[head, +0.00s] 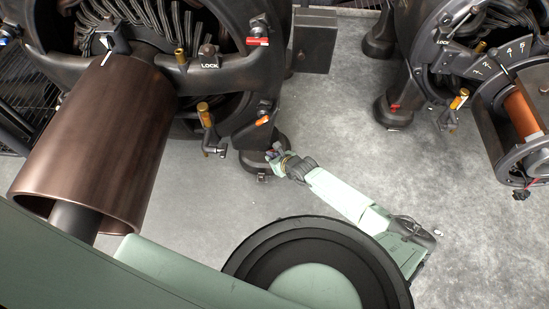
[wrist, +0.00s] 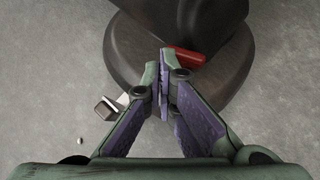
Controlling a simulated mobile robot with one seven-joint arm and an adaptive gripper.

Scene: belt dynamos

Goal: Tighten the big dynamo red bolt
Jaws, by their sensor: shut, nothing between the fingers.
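The big dynamo (head: 235,75) stands at the left in the head view, with a wide brown drum on its front. One of its feet (head: 247,158) rests on the floor. In the wrist view a short red piece, which looks like the red bolt (wrist: 188,56), sits on the dark round foot (wrist: 125,60). My gripper (wrist: 160,68) is shut and empty, its tips just left of and below the red piece in the picture. I cannot tell whether they touch. In the head view my gripper (head: 273,154) is at this foot and the red piece is hidden.
A square metal bolt end (wrist: 107,106) sticks out left of my fingers. A second dynamo (head: 480,75) stands at the right, with a red piece (head: 394,107) on its foot. Levers (head: 206,125) hang from the big dynamo. The grey floor (head: 335,125) between them is clear.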

